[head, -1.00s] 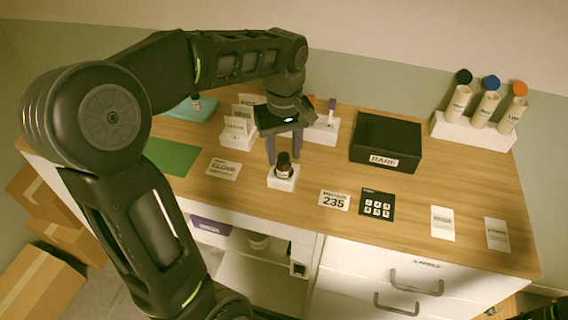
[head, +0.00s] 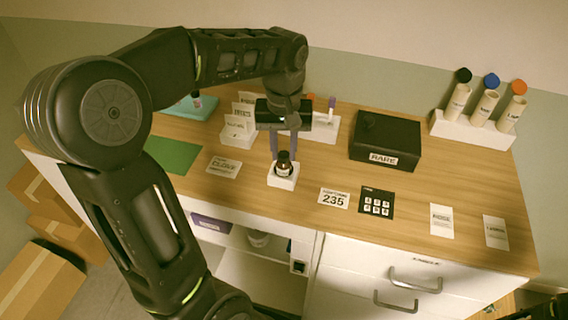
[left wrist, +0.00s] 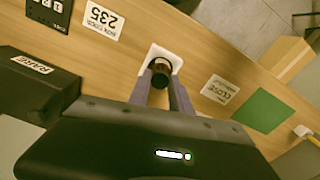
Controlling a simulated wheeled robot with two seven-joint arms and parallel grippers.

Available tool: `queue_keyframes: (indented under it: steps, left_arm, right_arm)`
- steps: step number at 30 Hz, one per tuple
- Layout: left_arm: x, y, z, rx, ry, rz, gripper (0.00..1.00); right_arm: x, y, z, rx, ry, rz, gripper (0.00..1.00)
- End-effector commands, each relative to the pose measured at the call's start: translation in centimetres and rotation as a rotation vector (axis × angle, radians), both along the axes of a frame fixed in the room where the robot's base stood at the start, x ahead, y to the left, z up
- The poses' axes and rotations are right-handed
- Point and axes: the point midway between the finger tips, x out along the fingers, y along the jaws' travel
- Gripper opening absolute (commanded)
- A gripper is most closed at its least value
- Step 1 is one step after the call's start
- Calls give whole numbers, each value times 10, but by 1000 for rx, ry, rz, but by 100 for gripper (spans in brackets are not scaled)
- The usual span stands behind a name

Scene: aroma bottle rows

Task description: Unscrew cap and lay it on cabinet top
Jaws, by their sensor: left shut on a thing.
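A small dark brown bottle with a black cap (head: 284,155) stands upright in a white block holder (head: 283,182) near the front edge of the wooden cabinet top (head: 400,223). My left gripper (head: 284,158) points down over it, its two fingers shut on the cap. In the left wrist view the dark round cap (left wrist: 160,68) sits between the fingertips, above the white holder (left wrist: 163,54). The cap appears to be on the bottle; the thread is hidden. My right gripper is out of view.
A black box marked RARE (head: 385,141) and a white rack with three capped tubes (head: 472,129) stand to the right. Cards marked CLOSE (head: 224,167) and 235 (head: 334,198) lie either side of the holder. Bare wood lies between the cards and the box.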

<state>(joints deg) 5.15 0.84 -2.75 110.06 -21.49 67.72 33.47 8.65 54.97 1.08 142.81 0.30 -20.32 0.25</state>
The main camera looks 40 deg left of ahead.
Motion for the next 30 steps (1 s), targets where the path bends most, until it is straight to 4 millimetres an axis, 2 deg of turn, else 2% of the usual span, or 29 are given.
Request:
queue_keyframes:
  steps: [17,20,30]
  left_arm:
    - [0,0,0,0,0,36,0]
    - [0,0,0,0,0,137,0]
    - [0,0,0,0,0,743,0]
  right_arm:
    - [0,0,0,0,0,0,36]
    - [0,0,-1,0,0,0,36]
    - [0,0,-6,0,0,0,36]
